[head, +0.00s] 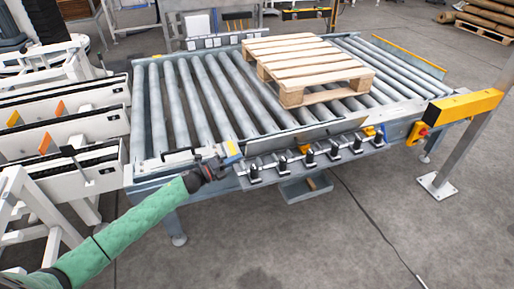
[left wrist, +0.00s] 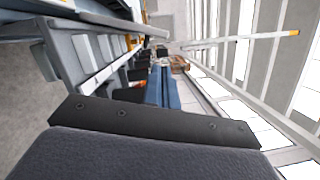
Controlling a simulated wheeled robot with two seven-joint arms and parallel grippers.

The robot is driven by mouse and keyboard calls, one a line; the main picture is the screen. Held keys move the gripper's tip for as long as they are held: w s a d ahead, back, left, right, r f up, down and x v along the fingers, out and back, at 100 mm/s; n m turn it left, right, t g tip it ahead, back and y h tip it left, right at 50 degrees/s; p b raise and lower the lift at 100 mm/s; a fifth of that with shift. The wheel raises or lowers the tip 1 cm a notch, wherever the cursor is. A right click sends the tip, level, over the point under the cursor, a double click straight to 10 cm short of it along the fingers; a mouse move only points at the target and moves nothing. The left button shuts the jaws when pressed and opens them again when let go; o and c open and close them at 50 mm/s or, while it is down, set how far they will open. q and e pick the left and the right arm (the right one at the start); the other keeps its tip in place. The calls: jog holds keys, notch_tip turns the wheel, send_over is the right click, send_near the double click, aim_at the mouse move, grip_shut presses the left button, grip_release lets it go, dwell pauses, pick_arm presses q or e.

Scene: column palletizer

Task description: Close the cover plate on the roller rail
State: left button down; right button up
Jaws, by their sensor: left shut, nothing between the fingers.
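The roller rail (head: 150,172) is the grey front beam of the roller conveyor in the head view. A long, thin, dark-edged panel (head: 297,137), which looks like the cover plate, runs along the front rail and seems to stand tilted up behind a row of black clamps. Whether it is hinged there is too small to tell. My left gripper (head: 213,168) is shut and empty at the left end of this row, close to the rail; contact cannot be told. In the left wrist view a dark bolted strip (left wrist: 150,122) fills the lower part. My right gripper is not in view.
A wooden pallet (head: 305,67) lies on the rollers (head: 205,95). Several black clamps (head: 310,158) stick out at the front edge. A yellow guard box (head: 465,106) on a post stands at the right. White conveyor units (head: 75,140) stand at the left. The floor in front is clear.

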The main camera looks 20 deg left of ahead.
aim_at(257, 148)
pick_arm(q)
jog(key=shift+w+d, duration=0.25)
jog(key=shift+w, duration=0.05)
jog(key=shift+w+d+r, duration=0.15)
jog(key=shift+w+d, duration=0.1)
jog(key=p+x, duration=0.1)
jog(key=x, duration=0.6)
jog(key=shift+p, duration=0.3)
jog(key=shift+x, duration=0.75)
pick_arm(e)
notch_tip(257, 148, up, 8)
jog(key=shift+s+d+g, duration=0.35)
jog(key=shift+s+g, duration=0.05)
